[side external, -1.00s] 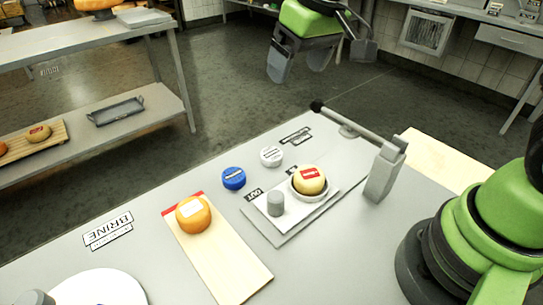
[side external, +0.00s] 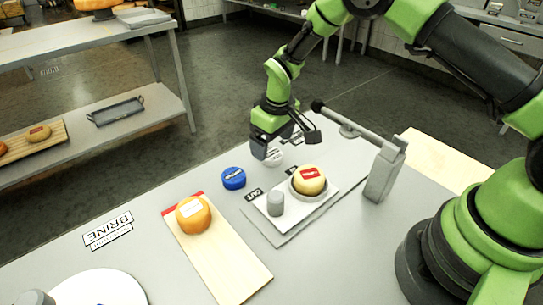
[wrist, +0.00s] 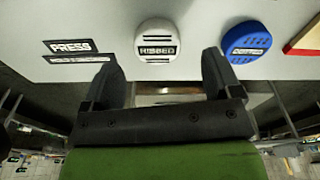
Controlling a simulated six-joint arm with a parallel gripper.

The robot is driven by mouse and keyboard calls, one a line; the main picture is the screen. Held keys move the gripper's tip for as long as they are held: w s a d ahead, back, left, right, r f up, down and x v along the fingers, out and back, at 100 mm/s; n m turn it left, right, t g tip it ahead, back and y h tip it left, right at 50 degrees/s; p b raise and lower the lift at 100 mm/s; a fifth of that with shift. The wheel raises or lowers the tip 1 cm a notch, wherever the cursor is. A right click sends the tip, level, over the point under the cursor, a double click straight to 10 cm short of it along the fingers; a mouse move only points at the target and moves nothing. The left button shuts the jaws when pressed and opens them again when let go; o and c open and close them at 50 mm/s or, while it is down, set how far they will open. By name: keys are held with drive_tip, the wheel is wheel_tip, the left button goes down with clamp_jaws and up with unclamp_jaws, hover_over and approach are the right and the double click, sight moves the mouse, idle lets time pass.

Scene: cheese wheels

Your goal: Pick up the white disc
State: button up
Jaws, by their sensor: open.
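The white disc (side external: 274,157) lies flat on the grey table, partly hidden behind my gripper in the side view. In the wrist view the white disc (wrist: 159,39) has a dark label reading RIBBED and sits beyond the fingertips, between their lines. My gripper (side external: 272,158) is open and empty, low over the table at the disc. Its two fingers also show in the wrist view (wrist: 160,70), spread apart with nothing between them. I cannot tell from the side view whether a finger touches the disc.
A blue disc (side external: 233,178) lies close to the left of the white one. A white board (side external: 291,227) holds a grey cylinder (side external: 275,203) and a red-labelled cheese (side external: 308,180). A press arm (side external: 350,126) rises nearby. An orange cheese (side external: 194,214) sits on a wooden board (side external: 226,263).

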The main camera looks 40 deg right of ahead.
sight(271, 154)
drive_tip(key=f, duration=0.3)
drive_tip(key=shift+w+d+f, duration=0.1)
drive_tip(key=shift+w+f, duration=0.1)
drive_tip(key=shift+f, duration=0.15)
drive_tip(key=c, duration=1)
